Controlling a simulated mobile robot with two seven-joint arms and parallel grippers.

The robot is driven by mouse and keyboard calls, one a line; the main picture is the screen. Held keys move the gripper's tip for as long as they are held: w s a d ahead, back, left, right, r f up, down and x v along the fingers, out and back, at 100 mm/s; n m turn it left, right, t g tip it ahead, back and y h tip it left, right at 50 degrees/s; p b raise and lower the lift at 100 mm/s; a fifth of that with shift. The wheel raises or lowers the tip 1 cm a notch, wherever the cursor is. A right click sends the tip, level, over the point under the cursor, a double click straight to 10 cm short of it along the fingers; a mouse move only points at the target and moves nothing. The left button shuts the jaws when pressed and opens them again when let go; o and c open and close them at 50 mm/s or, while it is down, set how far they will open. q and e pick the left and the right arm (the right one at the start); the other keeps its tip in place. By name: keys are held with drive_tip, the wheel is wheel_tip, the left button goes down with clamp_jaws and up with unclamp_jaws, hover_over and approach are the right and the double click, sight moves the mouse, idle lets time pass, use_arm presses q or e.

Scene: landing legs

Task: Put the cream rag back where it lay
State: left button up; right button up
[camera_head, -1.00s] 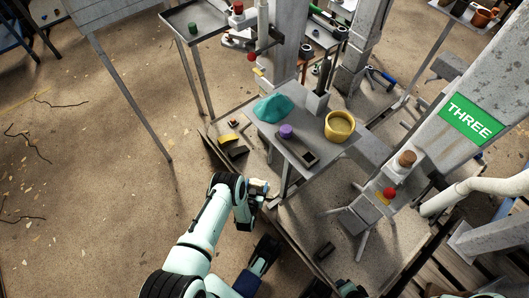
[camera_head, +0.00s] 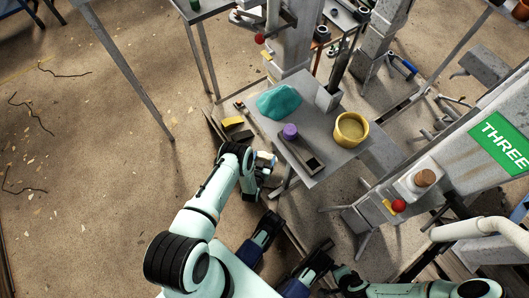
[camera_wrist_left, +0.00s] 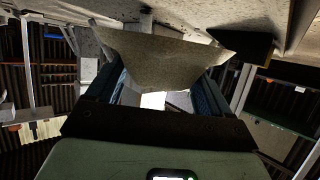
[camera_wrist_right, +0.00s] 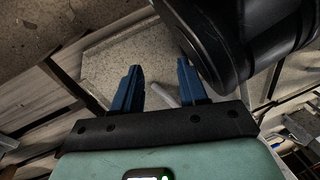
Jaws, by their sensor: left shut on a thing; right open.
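The cream rag (camera_wrist_left: 155,62) hangs spread between the two blue fingers of my left gripper (camera_wrist_left: 155,88) in the left wrist view; the gripper is shut on it. In the head view my left gripper (camera_head: 265,165) is beside the near left edge of the small grey table, and a pale patch shows at it; I cannot tell if that is the rag. In the right wrist view my right gripper (camera_wrist_right: 155,88) is open, with nothing between its fingers. I cannot make out its fingertips in the head view.
The small grey table (camera_head: 300,125) carries a teal lump (camera_head: 279,101), a purple-topped thing (camera_head: 290,131) and a yellow pot (camera_head: 351,129). A yellow block (camera_head: 232,122) lies left of it. A green "THREE" sign (camera_head: 504,143) is at right. The floor at left is mostly open.

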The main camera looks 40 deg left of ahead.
use_arm(q)
wheel_tip(320, 180, down, 3)
drive_tip(key=b, duration=0.2)
drive_tip(key=shift+f+b, duration=0.1)
drive_tip(key=shift+b, duration=0.25)
drive_tip(key=shift+w+f, duration=0.1)
drive_tip(key=shift+f, duration=0.1)
use_arm(e)
drive_tip(key=s+f+g, duration=0.2)
drive_tip(key=s+f, duration=0.2)
drive_tip(key=s, duration=0.2)
drive_tip(key=shift+s+d, duration=0.3)
drive_tip(key=shift+d, duration=0.1)
drive_tip(key=shift+f, duration=0.1)
use_arm(q)
drive_tip(key=shift+f+b, duration=0.35)
drive_tip(key=shift+f, duration=0.05)
use_arm(e)
drive_tip(key=shift+f, duration=0.1)
